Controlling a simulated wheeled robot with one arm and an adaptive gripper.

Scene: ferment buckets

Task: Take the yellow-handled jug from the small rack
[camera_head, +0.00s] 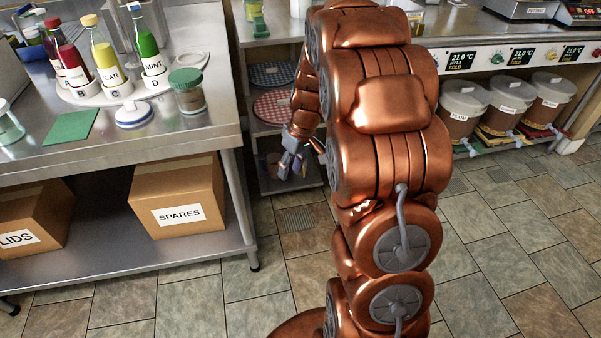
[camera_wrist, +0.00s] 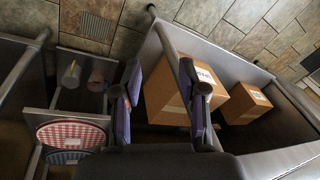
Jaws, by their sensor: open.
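The small rack (camera_head: 272,128) stands just behind the arm in the head view. It also shows at the left of the wrist view (camera_wrist: 60,105). A pale item with green and yellow (camera_head: 254,16) stands on its top level, cut by the frame edge; I cannot tell whether it is the yellow-handled jug. My gripper (camera_head: 303,157) is open and empty, pointing down beside the rack. Its two fingers (camera_wrist: 163,92) are spread in the wrist view.
Red-checked (camera_head: 272,106) and blue-checked (camera_head: 270,75) round covers lie on the rack's shelves. A steel table (camera_head: 120,165) with bottles stands at left, a SPARES box (camera_head: 178,200) beneath. Lidded buckets (camera_head: 463,108) stand at right. Tiled floor (camera_head: 480,260) is free in front.

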